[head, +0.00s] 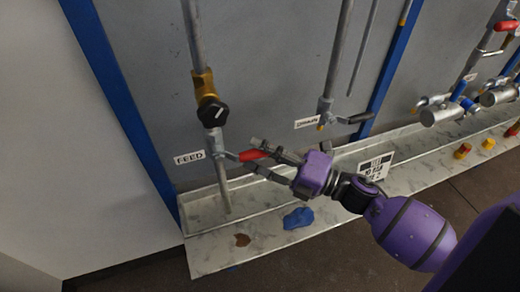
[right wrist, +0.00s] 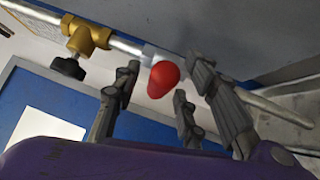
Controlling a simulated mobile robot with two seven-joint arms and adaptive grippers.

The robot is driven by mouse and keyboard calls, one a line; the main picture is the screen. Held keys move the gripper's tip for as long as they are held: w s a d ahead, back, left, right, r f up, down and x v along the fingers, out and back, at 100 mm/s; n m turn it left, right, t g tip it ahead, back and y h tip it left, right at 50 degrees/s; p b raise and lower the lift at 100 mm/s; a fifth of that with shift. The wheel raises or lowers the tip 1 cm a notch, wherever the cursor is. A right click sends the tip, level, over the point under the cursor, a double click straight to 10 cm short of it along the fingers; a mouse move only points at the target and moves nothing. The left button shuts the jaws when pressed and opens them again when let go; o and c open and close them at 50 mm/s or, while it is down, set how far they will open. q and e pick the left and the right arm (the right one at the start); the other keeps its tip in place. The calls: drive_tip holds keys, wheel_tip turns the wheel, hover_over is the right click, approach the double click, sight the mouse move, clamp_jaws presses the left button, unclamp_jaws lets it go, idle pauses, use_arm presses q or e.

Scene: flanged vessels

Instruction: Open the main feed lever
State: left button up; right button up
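The feed lever has a red handle (head: 254,154) and sits on the vertical pipe beside the FEED label (head: 189,158). The handle sticks out to the right, roughly across the pipe. My right gripper (head: 250,157) reaches in from the right with its fingers on either side of the handle. In the right wrist view the red handle (right wrist: 163,79) shows end-on between the spread fingers (right wrist: 162,82), with gaps visible on both sides, so the gripper looks open around it. My left gripper is out of view.
A black knob (head: 212,112) on a brass fitting sits just above the lever. A second labelled pipe with a dark lever (head: 355,118) stands to the right. A marbled trough (head: 205,250) runs below, with a blue patch (head: 299,217) and a sign (head: 376,166).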

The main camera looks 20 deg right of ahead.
drive_tip(key=shift+w+a, duration=0.1)
drive_tip(key=shift+a, duration=0.05)
drive_tip(key=shift+c, duration=0.3)
clamp_jaws()
